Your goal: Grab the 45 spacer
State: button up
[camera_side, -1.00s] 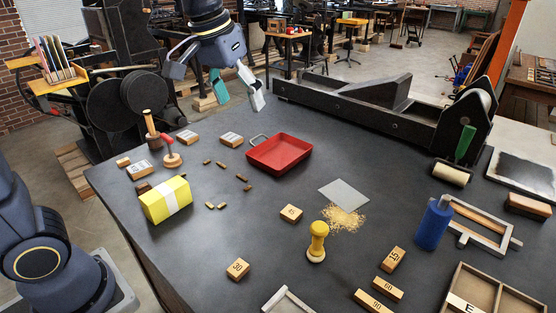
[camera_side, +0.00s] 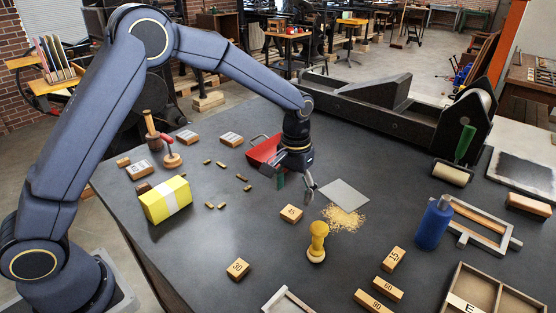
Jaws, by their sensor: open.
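A wooden block that appears to read 45 (camera_side: 394,258) lies on the dark table at the right, in front of the blue bottle. Another small wooden block (camera_side: 291,213) lies nearer the middle; its number is too small to read surely. My gripper (camera_side: 296,186) is open and empty, pointing down just behind that middle block, between the red tray and the grey plate. Its height above the table is hard to tell.
Blocks reading 30 (camera_side: 238,269), 60 (camera_side: 388,289) and 90 (camera_side: 373,301) lie on the table. A yellow-handled stamp (camera_side: 317,243), blue bottle (camera_side: 434,223), grey plate (camera_side: 344,194) and partly hidden red tray (camera_side: 262,150) stand around.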

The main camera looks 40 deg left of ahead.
aim_at(291, 211)
notch_tip(291, 211, down, 7)
jog(key=shift+s+a+r, duration=0.1)
jog(key=shift+a+r, duration=0.05)
jog(key=shift+r, duration=0.05)
jog(key=shift+c, duration=0.4)
jog(key=c, duration=0.9)
jog(key=shift+r, duration=0.1)
